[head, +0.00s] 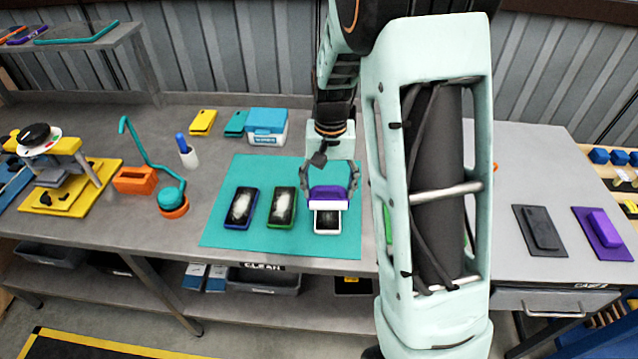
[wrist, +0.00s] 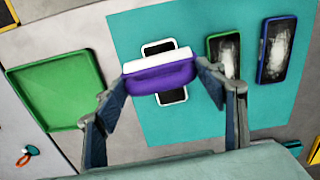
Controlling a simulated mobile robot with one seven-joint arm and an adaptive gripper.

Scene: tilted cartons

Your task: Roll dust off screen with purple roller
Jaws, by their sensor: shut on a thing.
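My gripper (head: 330,183) is shut on the purple roller (head: 328,193), which has a white roll along its lower edge. In the wrist view the purple roller (wrist: 160,76) sits between the two fingers (wrist: 160,82). It lies across the middle of a white-framed phone (head: 327,220) and hides part of its screen; I cannot tell whether it touches. The phone's ends show above and below the roller in the wrist view (wrist: 172,97). A green phone (head: 282,206) and a blue phone (head: 241,207) lie to the left, both with whitish dust on their screens.
The phones lie on a teal mat (head: 222,228). A green tray (wrist: 58,82) lies beside the mat. A lamp with an orange base (head: 174,207), an orange holder (head: 135,180) and a blue-and-white box (head: 266,126) stand around it. A purple pad (head: 603,234) lies far right.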

